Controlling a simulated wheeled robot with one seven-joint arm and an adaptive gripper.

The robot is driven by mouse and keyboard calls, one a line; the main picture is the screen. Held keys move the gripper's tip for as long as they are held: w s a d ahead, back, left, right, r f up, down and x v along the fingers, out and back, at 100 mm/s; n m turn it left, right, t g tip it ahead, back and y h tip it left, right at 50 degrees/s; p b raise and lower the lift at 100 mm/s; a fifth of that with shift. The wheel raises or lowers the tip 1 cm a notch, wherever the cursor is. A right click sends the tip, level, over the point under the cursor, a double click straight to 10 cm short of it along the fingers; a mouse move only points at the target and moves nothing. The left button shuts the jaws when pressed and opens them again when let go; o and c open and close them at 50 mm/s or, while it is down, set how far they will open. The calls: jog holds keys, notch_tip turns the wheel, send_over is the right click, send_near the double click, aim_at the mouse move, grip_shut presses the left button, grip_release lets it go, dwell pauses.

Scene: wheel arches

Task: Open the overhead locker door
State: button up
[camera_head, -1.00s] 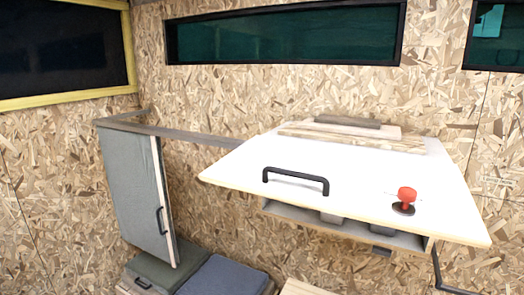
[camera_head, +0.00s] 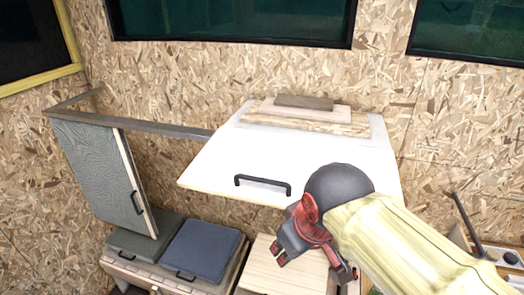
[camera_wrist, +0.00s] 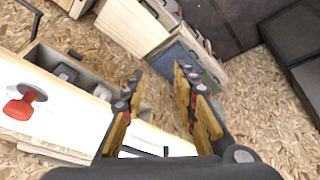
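The overhead locker's white door (camera_head: 225,165) sticks out from the wall, its front edge raised. Its black handle (camera_head: 262,185) is near the front edge. My gripper (camera_head: 290,243) is in front of the door's edge, just right of and below the handle in the picture. In the wrist view my gripper (camera_wrist: 158,78) has its fingers apart with nothing between them. My arm hides the door's right part.
A grey door (camera_head: 105,175) with a black handle hangs under a grey rail (camera_head: 150,128) at the left. Grey and blue cushions (camera_head: 200,250) lie on a low wooden unit below. Wooden boards (camera_head: 305,115) lie above the white door. A dark rod (camera_head: 465,220) stands at the right.

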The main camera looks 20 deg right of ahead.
aim_at(265, 179)
jog(key=w+a+r+n+g+h, duration=0.1)
jog(key=w+r+n+g, duration=0.1)
jog(key=w+r+n, duration=0.95)
jog(key=w+f+m, duration=0.1)
jog(key=w+f, duration=0.1)
jog(key=w+d+f+m+p, duration=0.1)
jog(key=w+f+m, duration=0.1)
jog(key=w, duration=0.1)
jog(key=shift+w+d+f, duration=0.15)
jog(key=shift+w+f, duration=0.15)
jog(key=shift+f, duration=0.1)
jog(key=c, duration=0.4)
jog(key=c, duration=0.3)
grip_shut()
